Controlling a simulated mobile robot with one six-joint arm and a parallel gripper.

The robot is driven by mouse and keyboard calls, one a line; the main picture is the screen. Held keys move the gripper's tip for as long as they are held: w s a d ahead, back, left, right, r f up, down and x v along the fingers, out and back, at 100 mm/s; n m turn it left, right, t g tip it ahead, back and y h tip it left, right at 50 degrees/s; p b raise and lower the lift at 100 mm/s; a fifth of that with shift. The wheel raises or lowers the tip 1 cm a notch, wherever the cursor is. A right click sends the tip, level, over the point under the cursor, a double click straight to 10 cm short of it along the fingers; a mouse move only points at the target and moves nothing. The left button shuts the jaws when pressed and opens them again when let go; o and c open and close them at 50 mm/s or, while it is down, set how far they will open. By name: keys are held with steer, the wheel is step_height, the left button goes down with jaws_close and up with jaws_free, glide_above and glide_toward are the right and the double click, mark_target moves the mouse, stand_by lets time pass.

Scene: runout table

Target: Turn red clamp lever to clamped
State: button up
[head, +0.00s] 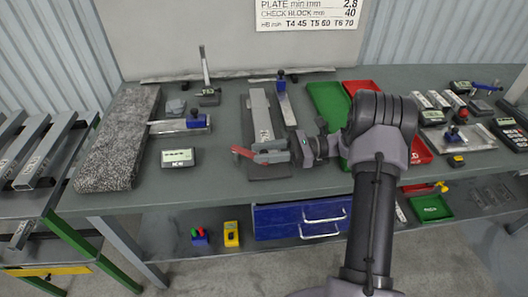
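The red clamp lever (242,152) shows in the head view on the left side of a dark base plate in the middle of the bench. A long grey metal bar (259,108) lies on that plate (249,130) and runs toward the back. My gripper (262,152) reaches in from the right, low over the front of the plate, with its fingers pointing left. Its tips are close to the right part of the lever. Whether they touch the lever, and how far apart they are, is too small to tell. The gripper hides part of the clamp.
A granite slab (120,135) lies at the left of the bench (215,185). A small display box (178,157) stands left of the plate. Green (325,100) and red (421,152) trays lie to the right, partly behind my arm. A blue-handled tool (283,95) lies behind.

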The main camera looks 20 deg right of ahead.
steer(key=shift+o, duration=0.9)
